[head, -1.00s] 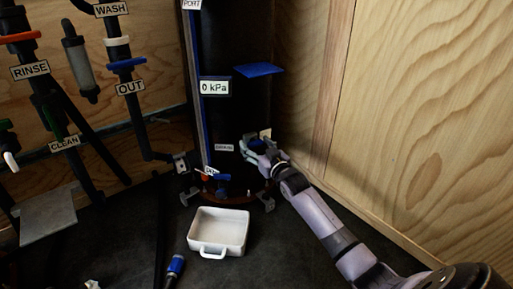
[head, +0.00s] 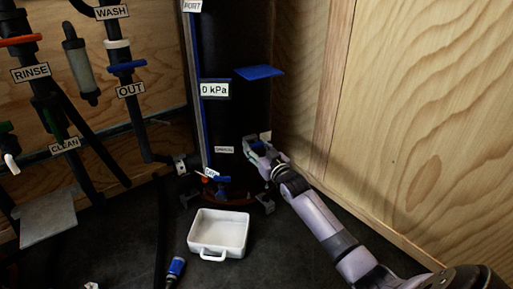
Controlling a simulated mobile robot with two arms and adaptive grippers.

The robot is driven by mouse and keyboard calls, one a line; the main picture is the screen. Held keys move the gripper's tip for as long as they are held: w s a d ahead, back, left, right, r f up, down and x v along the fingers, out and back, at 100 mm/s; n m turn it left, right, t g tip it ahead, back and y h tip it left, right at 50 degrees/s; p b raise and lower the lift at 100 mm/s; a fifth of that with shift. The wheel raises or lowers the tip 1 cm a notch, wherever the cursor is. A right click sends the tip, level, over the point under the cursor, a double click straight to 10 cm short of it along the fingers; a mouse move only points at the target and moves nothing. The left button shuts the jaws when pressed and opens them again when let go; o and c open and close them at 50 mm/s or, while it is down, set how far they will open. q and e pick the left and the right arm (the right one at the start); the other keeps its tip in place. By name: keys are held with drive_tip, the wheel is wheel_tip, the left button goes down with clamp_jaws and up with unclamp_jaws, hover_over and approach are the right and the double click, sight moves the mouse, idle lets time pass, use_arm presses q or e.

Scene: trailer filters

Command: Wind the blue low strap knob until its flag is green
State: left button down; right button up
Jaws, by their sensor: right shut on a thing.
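The blue low strap knob (head: 258,147) sits at the lower right side of the tall black cylinder (head: 236,115). My right gripper (head: 261,148) is shut on the knob, and its fingers hide most of it. A small pale plate (head: 265,136) shows just above the gripper; no green flag can be made out there. My left gripper is not in view.
A white tray (head: 193,238) with a handle stands on the dark floor in front of the cylinder. A blue-ended hose (head: 175,268) lies left of it. A blue shelf-like flap (head: 260,72) juts above my right gripper. A wooden wall (head: 420,120) closes the right side. Labelled pipes (head: 110,60) stand left.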

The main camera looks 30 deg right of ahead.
drive_tip(key=shift+r+n+p, duration=0.25)
drive_tip(key=shift+n+p, duration=1.05)
drive_tip(key=shift+p, duration=0.7)
drive_tip(key=shift+f+n+p, duration=0.1)
drive_tip(key=shift+n+p, duration=0.8)
drive_tip(key=shift+f+n+p, duration=0.1)
drive_tip(key=shift+n+p, duration=0.35)
drive_tip(key=shift+n, duration=0.25)
drive_tip(key=o, duration=1.2)
drive_tip(key=shift+c, duration=0.2)
drive_tip(key=s+a, duration=0.1)
drive_tip(key=s, duration=1.1)
